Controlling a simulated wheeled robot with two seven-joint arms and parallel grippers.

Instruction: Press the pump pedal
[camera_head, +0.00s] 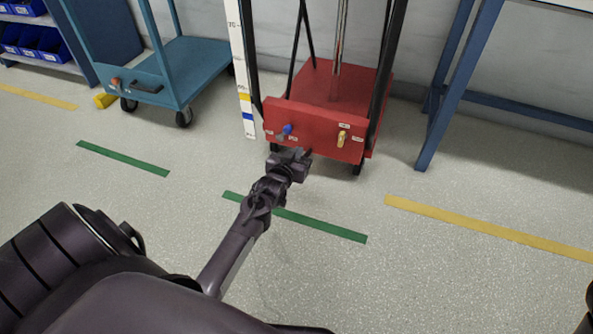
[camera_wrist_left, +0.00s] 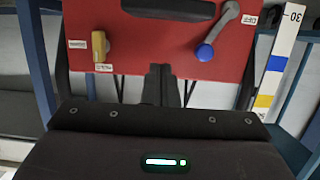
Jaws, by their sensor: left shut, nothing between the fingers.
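The red lift base (camera_head: 330,92) stands ahead, and its front panel fills much of the wrist view (camera_wrist_left: 140,30). A black bar (camera_wrist_left: 168,8), which looks like the pump pedal, shows at the wrist view's top edge, between the yellow knob and the blue-tipped lever. I cannot make it out in the head view, where my gripper is in front of that area. My left gripper (camera_head: 305,160) is shut and empty, close in front of the panel's lower edge. Its fingers (camera_wrist_left: 162,72) point at the bar; I cannot tell whether they touch it. My right gripper is not in view.
The panel carries a blue-tipped lever (camera_head: 287,130) and a yellow knob (camera_head: 341,139). A white measuring scale (camera_head: 240,70) stands at its left. A teal cart (camera_head: 175,75) is further left, and a blue table leg (camera_head: 450,90) is at right. Taped floor in front is clear.

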